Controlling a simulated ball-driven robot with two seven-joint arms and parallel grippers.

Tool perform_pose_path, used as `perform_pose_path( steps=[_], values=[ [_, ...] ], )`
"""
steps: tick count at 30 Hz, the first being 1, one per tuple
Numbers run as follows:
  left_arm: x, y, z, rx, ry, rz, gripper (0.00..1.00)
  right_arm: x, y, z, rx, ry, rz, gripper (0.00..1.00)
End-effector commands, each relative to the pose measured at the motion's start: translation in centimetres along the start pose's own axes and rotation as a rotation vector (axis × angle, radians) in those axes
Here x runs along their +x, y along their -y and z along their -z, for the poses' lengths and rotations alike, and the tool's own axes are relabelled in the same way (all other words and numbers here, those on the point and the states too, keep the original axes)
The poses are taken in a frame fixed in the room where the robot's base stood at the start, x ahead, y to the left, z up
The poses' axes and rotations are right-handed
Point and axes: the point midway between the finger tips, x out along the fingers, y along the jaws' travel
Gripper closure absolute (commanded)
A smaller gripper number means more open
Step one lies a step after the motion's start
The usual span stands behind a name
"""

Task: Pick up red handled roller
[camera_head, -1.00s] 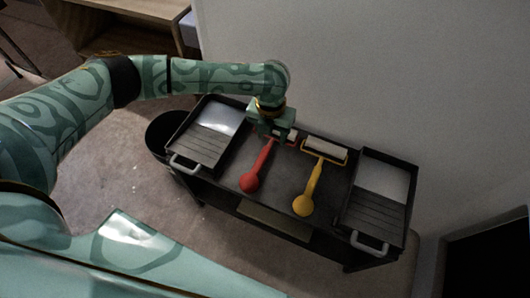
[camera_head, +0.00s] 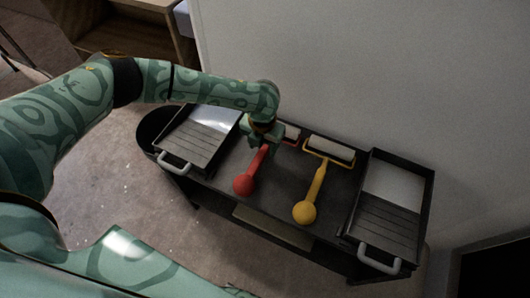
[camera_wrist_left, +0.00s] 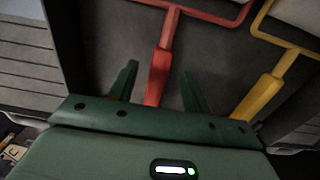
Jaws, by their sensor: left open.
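The red handled roller (camera_head: 247,181) lies on the dark cart top (camera_head: 275,196), its round handle end toward me and its pale roller (camera_head: 292,132) toward the wall. My left gripper (camera_head: 257,148) is over the upper part of its handle and hides some of it. In the left wrist view the open fingers (camera_wrist_left: 158,88) stand on either side of the red handle (camera_wrist_left: 158,72), apart from it. I cannot tell how high they are above it. My right gripper is not in view.
A yellow handled roller (camera_head: 309,205) lies to the right of the red one; it also shows in the wrist view (camera_wrist_left: 258,97). A paint tray (camera_head: 188,150) stands at the left end and another paint tray (camera_head: 384,218) at the right end. A wall (camera_head: 370,70) rises behind.

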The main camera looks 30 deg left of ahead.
Motion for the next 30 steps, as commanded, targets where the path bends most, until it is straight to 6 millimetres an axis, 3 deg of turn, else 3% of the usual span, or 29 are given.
perform_pose_path(
  steps=[1, 3, 11, 17, 26, 30],
  values=[
    [1.6, 0.0, 0.1, 0.000, -0.007, -0.001, 0.51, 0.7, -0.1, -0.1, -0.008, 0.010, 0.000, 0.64],
    [2.1, 0.0, 0.1, -0.001, -0.005, 0.000, 0.51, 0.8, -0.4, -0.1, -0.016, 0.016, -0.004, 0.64],
    [2.1, 0.0, 0.0, -0.001, 0.000, 0.000, 0.51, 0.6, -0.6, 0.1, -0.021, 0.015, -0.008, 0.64],
    [2.1, 0.0, 0.0, -0.001, -0.001, 0.000, 1.00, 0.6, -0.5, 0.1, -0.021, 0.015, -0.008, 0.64],
    [1.9, 0.0, 0.0, -0.001, 0.000, 0.000, 1.00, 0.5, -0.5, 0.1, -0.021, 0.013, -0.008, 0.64],
    [0.8, 0.0, 0.0, -0.001, 0.003, 0.000, 1.00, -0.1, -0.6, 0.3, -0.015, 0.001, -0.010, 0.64]
  ],
)
